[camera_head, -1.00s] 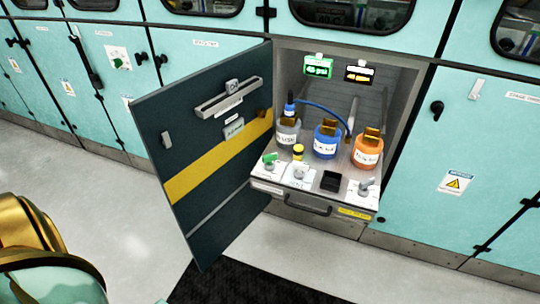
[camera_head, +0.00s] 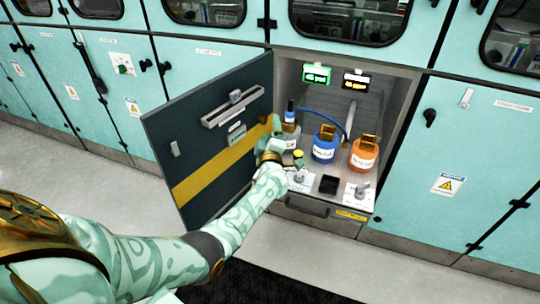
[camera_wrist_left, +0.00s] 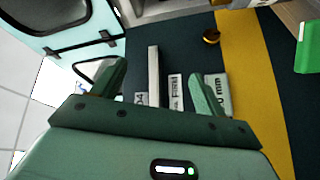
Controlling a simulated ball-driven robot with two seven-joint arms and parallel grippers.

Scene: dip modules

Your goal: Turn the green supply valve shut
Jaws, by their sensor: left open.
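In the head view my left arm reaches across to the open cabinet, and my left gripper (camera_head: 279,140) is at the left front of the pulled-out shelf. It covers the spot where the green supply valve stood, so the valve is hidden there. In the left wrist view a bright green piece (camera_wrist_left: 306,50), probably the valve's handle, shows at the right edge, beside the gripper and not between its fingers. The left fingers (camera_wrist_left: 156,88) are spread apart and empty, with the dark door behind them. My right gripper is not in view.
The dark cabinet door (camera_head: 185,125) with a yellow stripe stands open at the left, close to my gripper. A blue bottle (camera_head: 324,148) and an orange bottle (camera_head: 363,158) stand on the shelf. A grey valve (camera_head: 361,188) is at its right front.

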